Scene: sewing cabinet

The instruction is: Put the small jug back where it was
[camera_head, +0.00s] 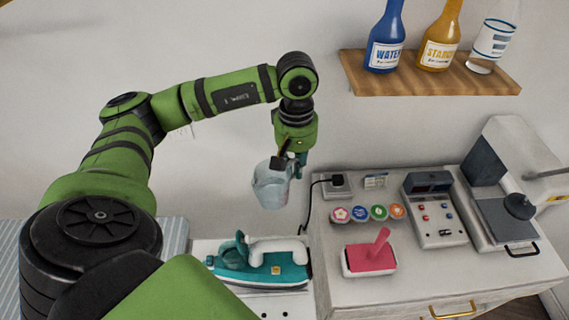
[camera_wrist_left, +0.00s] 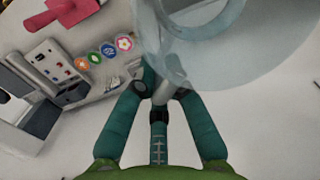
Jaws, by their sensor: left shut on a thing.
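The small jug (camera_head: 270,187) is a translucent pale blue vessel, held up in the air in front of the wall, left of the cabinet top and above the iron. My left gripper (camera_head: 297,160) is shut on the jug's handle side. In the left wrist view the jug (camera_wrist_left: 225,50) fills the upper right, and the teal fingers of my left gripper (camera_wrist_left: 158,88) close on its handle. The jug's inside is only partly seen. My right gripper is not in view.
A teal iron (camera_head: 262,264) stands below the jug. The cabinet top (camera_head: 330,215) holds a pink tool in a tray (camera_head: 370,258), several round coloured badges (camera_head: 360,213), a control box (camera_head: 434,210) and a machine (camera_head: 505,200). A wooden shelf (camera_head: 430,80) with bottles hangs upper right.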

